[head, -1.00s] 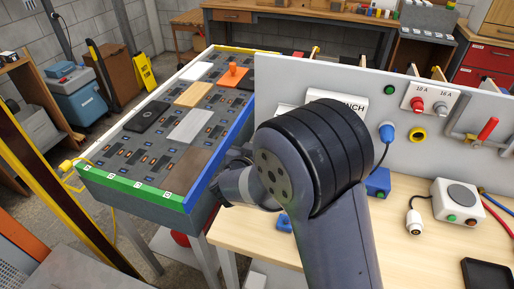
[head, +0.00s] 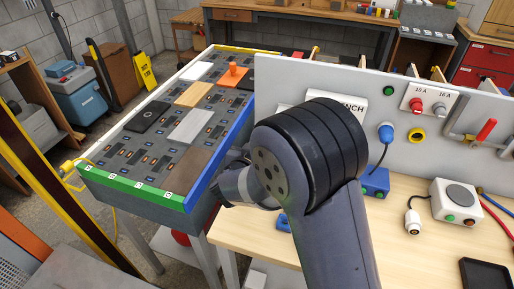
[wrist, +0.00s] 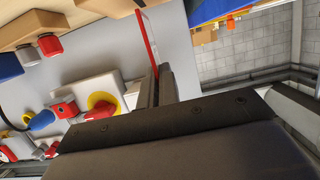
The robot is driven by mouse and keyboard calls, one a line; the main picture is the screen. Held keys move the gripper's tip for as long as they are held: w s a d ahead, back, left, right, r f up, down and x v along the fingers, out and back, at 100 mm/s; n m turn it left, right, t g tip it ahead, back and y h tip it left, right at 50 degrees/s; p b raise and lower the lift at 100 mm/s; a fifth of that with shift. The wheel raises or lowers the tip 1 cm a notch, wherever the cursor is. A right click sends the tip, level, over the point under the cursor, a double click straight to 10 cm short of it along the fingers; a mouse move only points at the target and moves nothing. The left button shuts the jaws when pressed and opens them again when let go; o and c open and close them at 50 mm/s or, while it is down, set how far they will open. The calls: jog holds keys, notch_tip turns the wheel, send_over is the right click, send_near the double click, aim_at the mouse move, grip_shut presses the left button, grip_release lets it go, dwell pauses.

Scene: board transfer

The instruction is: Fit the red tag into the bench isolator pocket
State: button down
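The red tag (wrist: 146,35) shows in the wrist view as a thin red strip, seen nearly edge-on. Its near end lies between the two dark fingers of my gripper (wrist: 157,74), which are closed on it. A yellow disc with a red knob (wrist: 101,106), which looks like the bench isolator, sits on the pale panel to the left of the fingers. The tag appears apart from it. I cannot make out the pocket clearly. In the head view my arm hides the fingers, the tag and the isolator area.
The grey upright panel (head: 300,77) stands at the back of the wooden bench (head: 420,255). The slotted board (head: 125,150) is at left.

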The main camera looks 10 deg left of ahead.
jog(key=shift+f+b, duration=1.15)
jog(key=shift+f, duration=0.75)
jog(key=c, duration=1.6)
grip_release()
jog(key=shift+r, duration=0.1)
jog(key=shift+s, duration=0.1)
jog(key=v, duration=1)
jog(key=shift+s+a, duration=0.1)
jog(key=shift+s, duration=0.25)
